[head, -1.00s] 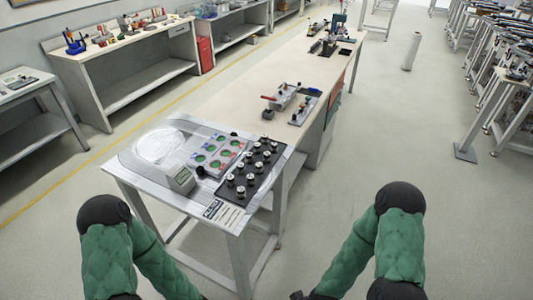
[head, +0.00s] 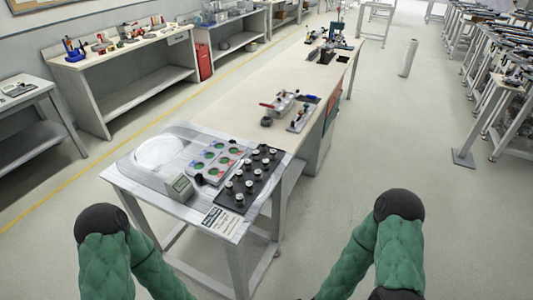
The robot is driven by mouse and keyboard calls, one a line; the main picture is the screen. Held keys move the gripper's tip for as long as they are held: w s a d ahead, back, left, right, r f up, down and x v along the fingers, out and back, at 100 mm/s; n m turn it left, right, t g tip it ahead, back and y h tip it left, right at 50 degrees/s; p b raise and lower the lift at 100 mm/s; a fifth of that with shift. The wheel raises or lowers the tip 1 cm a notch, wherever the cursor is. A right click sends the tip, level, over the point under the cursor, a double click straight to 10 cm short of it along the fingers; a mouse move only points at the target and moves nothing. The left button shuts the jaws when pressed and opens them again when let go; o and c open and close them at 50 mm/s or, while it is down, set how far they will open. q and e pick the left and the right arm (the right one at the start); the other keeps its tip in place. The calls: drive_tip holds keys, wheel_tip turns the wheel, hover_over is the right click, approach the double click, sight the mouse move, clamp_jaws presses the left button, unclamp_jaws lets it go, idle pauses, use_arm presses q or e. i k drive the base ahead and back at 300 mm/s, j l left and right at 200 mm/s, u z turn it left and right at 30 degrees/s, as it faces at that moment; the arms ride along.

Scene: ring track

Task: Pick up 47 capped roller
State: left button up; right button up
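Several small capped rollers with pale tops (head: 250,187) stand in rows on a black tray (head: 232,203) at the right end of the near table. I cannot read any number on them, so I cannot tell which one is 47. My two green-sleeved arms show at the bottom of the head view, below and apart from the table. Both grippers are out of the picture below the bottom edge.
A panel with green and red round spots (head: 215,160), a small grey box (head: 179,187) and a white label sheet (head: 222,220) share the near table (head: 136,186). A long bench (head: 240,104) with tools runs behind it.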

sight(255, 153)
drive_tip(key=l+u, duration=0.1)
drive_tip(key=u, duration=2.65)
drive_tip(key=k+l+u, duration=0.1)
drive_tip(key=l, duration=0.25)
drive_tip(key=k+l+u, duration=0.2)
drive_tip(key=k+l, duration=0.2)
drive_tip(key=l, duration=0.2)
